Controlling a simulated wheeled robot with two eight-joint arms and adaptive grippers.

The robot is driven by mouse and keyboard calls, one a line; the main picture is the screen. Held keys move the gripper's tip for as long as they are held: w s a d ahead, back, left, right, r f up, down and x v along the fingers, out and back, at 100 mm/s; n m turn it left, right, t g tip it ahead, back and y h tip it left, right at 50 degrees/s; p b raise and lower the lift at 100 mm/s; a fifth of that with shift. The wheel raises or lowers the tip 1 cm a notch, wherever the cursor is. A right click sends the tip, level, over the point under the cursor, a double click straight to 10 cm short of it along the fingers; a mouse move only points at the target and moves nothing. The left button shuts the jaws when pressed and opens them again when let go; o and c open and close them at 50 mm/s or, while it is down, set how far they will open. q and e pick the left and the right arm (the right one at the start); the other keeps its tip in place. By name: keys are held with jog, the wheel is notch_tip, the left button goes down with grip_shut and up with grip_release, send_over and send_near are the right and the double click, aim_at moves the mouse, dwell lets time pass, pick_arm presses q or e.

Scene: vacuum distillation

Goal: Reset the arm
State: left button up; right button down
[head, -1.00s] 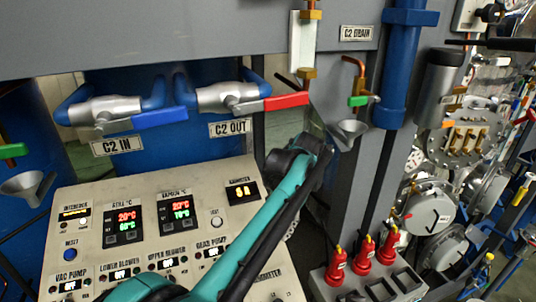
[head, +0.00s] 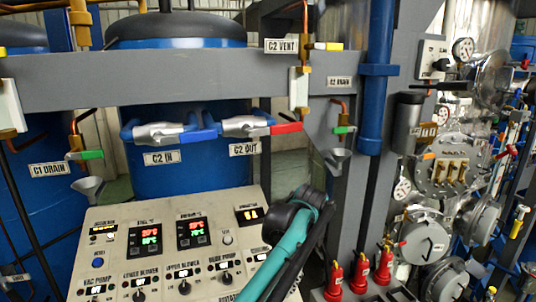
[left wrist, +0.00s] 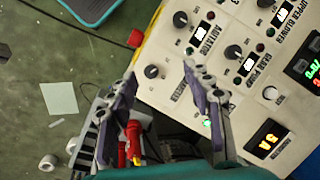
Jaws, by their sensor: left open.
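My left gripper (left wrist: 160,78) shows in the left wrist view with its two dark fingers spread apart and nothing between them. It hangs above the slanted control panel's edge, with the floor to its left. In the head view a teal arm link with a black joint rises from the bottom in front of the control panel (head: 150,222); the gripper's fingers are not visible there. My right gripper is in neither view.
Behind the panel are the C2 IN valve (head: 170,133) with a blue handle and the C2 OUT valve (head: 247,126) with a red handle. Open floor (left wrist: 50,60) lies left of the panel.

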pick_arm(q)
jog(key=s+a+f+n+t+h+b, duration=0.1)
jog(key=s+a+f+b, duration=0.4)
jog(key=f, duration=0.6)
jog(key=s+a+f+n+t+h+b, duration=0.1)
jog(key=s+a+f+n+t+b, duration=0.1)
jog(key=s+a+f+b, duration=0.4)
jog(key=s+a+f+n+t+h+b, duration=0.1)
jog(key=s+a+f+b, duration=0.5)
jog(key=f, duration=1)
jog(key=a+n+t+b, duration=0.1)
jog(key=a+t+b, duration=0.1)
jog(key=b, duration=0.3)
jog(key=shift+s+a+n+t+b, duration=0.3)
jog(key=shift+a+t, duration=0.1)
jog(key=shift+a, duration=0.35)
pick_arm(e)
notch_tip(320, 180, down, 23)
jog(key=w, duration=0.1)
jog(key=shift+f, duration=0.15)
